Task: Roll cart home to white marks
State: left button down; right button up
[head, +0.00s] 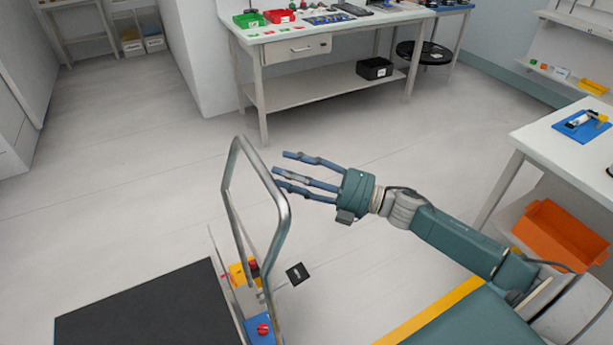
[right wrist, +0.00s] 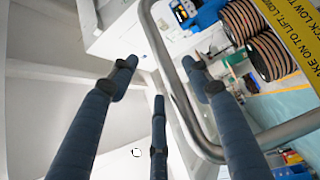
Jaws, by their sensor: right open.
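The cart shows at the lower left of the head view, with a flat black deck (head: 150,308) and an upright grey tube handle (head: 281,235). Red knobs on yellow and blue blocks sit at the handle's foot. My right gripper (head: 295,172) is open and empty, its fingers spread and pointing left at the upper part of the handle. In the right wrist view the handle tube (right wrist: 172,75) passes close to the fingers (right wrist: 160,75); whether they touch is unclear. My left gripper is not in view. I cannot make out any white marks on the floor.
A white workbench (head: 290,82) with small bins stands at the back, with a black box (head: 374,68) on its lower shelf. Another table (head: 560,150) stands at the right, an orange bin (head: 560,235) below it. Pale floor (head: 120,170) is clear beyond the cart.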

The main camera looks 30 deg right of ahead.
jog(key=v, duration=0.5)
dwell(0.4)
